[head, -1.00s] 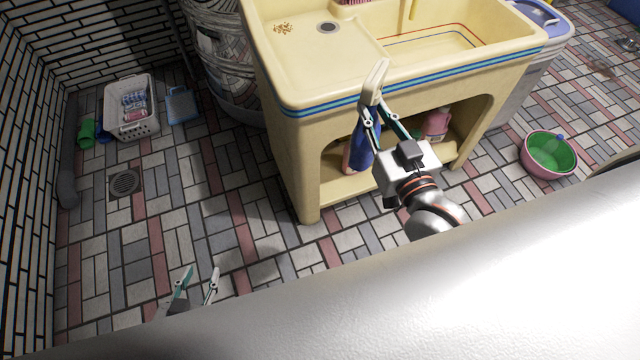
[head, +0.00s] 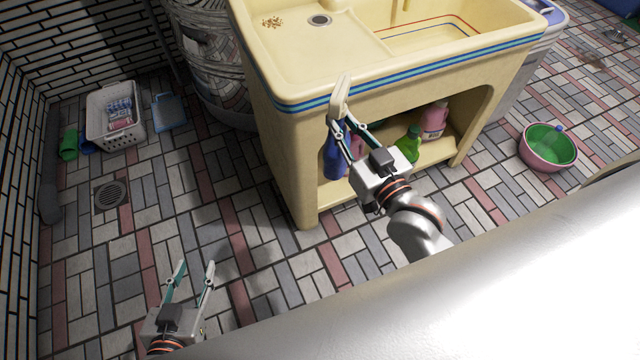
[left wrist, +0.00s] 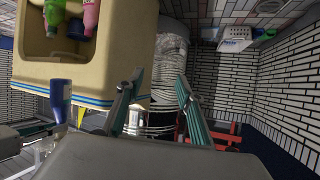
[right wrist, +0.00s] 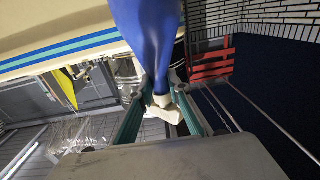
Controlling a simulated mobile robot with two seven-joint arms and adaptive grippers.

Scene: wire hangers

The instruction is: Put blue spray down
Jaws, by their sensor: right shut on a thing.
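The blue spray bottle (head: 335,160) hangs upright below its white spray head (head: 341,95), in front of the sink cabinet's left opening. My right gripper (head: 346,125) is shut on the bottle just below the white head. In the right wrist view the blue body (right wrist: 150,35) fills the top middle, with white nozzle parts (right wrist: 163,108) between the fingers. The bottle also shows in the left wrist view (left wrist: 60,92). Whether its base touches the shelf cannot be told. My left gripper (head: 195,268) is open and empty above the floor at lower left.
The cream sink cabinet (head: 300,160) has an open lower shelf holding a green bottle (head: 408,145) and a pink bottle (head: 433,120). A white basket (head: 115,112) stands at far left; a pink-and-green basin (head: 547,147) sits at right. Tiled floor between is clear.

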